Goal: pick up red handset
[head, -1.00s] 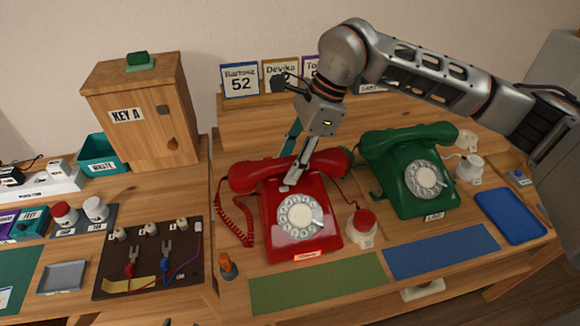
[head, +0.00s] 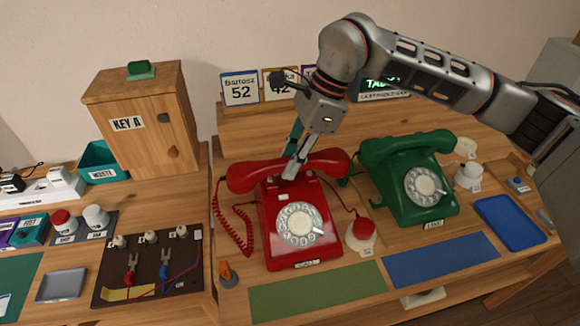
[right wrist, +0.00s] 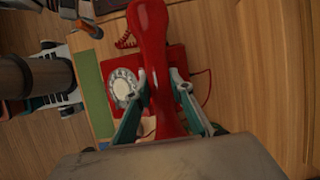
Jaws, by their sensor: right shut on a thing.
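The red handset (head: 245,179) is at the top of the red dial phone (head: 298,245) in the head view. My right gripper (head: 295,168) comes down from above and is shut on the handset's middle. In the right wrist view the red handset (right wrist: 158,60) runs lengthwise between the two fingers of my right gripper (right wrist: 163,82). The phone's body (right wrist: 122,68) and dial show behind it. The handset appears slightly above the cradle, with the cradle prongs showing below it. My left gripper is not in view.
A green dial phone (head: 408,185) stands right of the red one. A small red-topped white pot (head: 360,236) is close by the red phone's right side. Green (head: 318,291) and blue (head: 440,259) mats lie in front. Name cards (head: 240,88) stand behind.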

